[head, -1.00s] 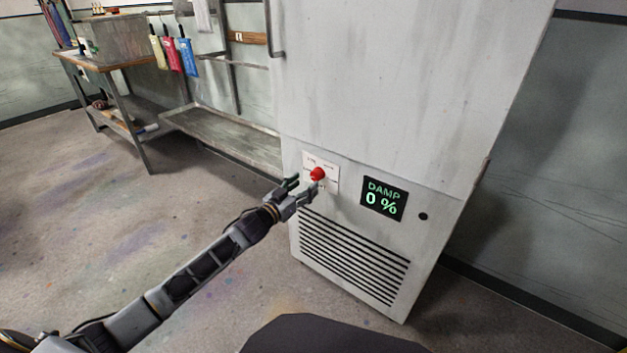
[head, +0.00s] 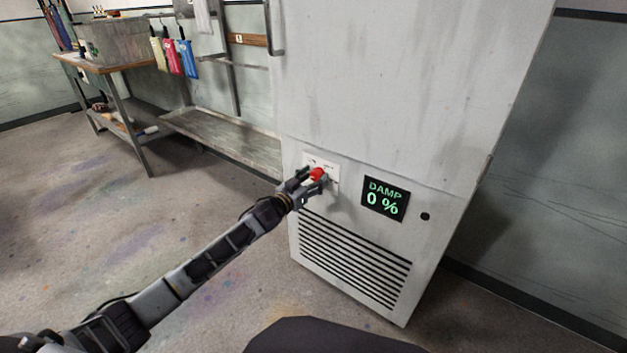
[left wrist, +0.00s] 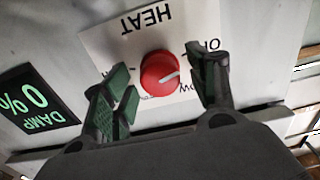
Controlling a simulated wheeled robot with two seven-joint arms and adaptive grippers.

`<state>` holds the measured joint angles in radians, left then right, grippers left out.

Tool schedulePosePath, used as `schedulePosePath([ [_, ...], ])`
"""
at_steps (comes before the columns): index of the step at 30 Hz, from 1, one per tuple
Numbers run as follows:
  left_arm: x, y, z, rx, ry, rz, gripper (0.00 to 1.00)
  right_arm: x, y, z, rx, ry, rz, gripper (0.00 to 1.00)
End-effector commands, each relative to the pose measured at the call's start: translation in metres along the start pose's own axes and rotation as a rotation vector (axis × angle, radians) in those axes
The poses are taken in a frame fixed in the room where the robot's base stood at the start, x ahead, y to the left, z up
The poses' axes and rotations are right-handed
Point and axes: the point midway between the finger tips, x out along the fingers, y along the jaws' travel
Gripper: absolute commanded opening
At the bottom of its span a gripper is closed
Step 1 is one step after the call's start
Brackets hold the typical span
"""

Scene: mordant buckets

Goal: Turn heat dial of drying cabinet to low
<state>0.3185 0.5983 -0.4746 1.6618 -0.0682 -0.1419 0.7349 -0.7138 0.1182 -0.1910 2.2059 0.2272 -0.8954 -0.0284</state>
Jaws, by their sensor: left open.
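The drying cabinet (head: 370,110) is a tall grey-white box. Its red heat dial (head: 317,174) sits on a white plate on the lower front. In the left wrist view the dial (left wrist: 159,74) appears with upside-down lettering, HEAT above it and OFF and partly hidden LOW to its right. A pale pointer mark on the dial faces right, near these two labels; I cannot tell exactly which it meets. My left gripper (head: 312,181) is open at the dial, one finger on each side. In the left wrist view gaps show between fingers and dial. My right gripper is not in view.
A black display (head: 385,199) reading DAMP 0 % is right of the dial, with a small black knob (head: 425,217) beyond it. Vent slots (head: 355,258) lie below. The floor in front is clear.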

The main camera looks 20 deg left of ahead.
Motion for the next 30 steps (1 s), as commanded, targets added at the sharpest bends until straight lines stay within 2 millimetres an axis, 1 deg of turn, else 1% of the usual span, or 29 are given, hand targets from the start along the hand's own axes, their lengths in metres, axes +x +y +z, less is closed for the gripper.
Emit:
schedulePosePath([
  [4, 0.0014, 0.0002, 0.0, 0.0, 0.0, 0.0, 0.58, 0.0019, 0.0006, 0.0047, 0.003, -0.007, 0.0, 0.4],
  [10, 0.0014, 0.0002, 0.0001, 0.0, 0.0, 0.0, 0.58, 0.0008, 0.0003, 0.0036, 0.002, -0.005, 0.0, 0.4],
  [11, 0.0013, 0.0002, 0.0001, 0.0, 0.0, 0.0, 0.56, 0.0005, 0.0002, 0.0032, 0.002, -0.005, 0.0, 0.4],
  [21, 0.0012, 0.0002, 0.0002, 0.0, -0.001, 0.0, 0.12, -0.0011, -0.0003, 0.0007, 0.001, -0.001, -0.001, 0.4],
  [30, 0.0012, 0.0003, -0.0001, 0.017, -0.001, 0.0, 0.12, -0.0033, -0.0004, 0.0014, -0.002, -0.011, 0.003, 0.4],
])
